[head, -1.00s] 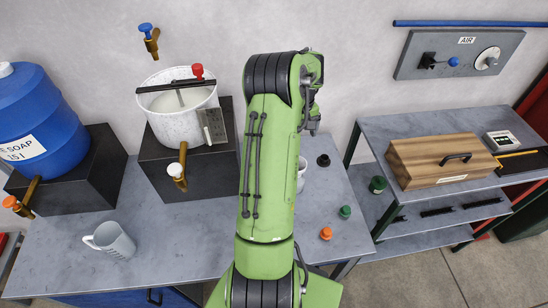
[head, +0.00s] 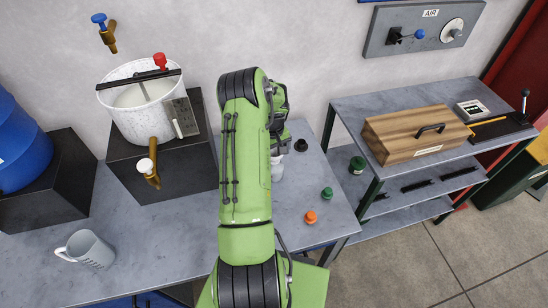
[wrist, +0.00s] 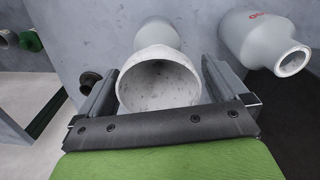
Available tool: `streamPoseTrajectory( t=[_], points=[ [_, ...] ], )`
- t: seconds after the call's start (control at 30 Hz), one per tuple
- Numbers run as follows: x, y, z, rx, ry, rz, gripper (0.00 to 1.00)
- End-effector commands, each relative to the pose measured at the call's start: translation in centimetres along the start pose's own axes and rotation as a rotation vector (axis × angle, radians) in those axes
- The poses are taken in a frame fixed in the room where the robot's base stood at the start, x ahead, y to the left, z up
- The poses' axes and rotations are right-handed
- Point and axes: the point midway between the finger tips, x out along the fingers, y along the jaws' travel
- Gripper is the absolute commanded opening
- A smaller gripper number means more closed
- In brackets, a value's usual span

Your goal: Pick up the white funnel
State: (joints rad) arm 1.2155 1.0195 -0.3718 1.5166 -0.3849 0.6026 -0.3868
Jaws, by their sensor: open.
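The white funnel (wrist: 158,88) shows in the wrist view with its wide round mouth facing the camera. A pale grey-white body (wrist: 158,33) narrows behind it; I cannot tell whether this is the funnel's own or a bottle under it. My gripper (wrist: 161,82) is open, with one finger to the left of the funnel's mouth and one to the right. Contact is not clear. In the head view my green arm hides most of this spot, and only a small white piece (head: 277,167) shows beside the arm.
A grey bottle (wrist: 262,38) with red lettering stands close to the right finger in the wrist view. A black fitting (head: 300,145), a green cap (head: 326,193) and an orange cap (head: 310,217) sit on the bench. A white pot (head: 140,107) and grey jug (head: 86,249) are left.

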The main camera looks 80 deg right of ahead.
Motion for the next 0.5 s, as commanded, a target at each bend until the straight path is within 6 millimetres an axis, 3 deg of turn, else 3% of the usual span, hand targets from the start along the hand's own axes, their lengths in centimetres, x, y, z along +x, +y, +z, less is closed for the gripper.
streamPoseTrajectory(
  t=[0.1,0.4,0.5],
  points=[
    [-0.31,0.03,-0.05,0.0,0.002,0.001,1.0],
    [-0.4,0.01,-0.03,0.0,0.001,0.0,0.54],
    [-0.4,0.01,-0.03,0.0,0.001,0.001,0.45]
  ],
)
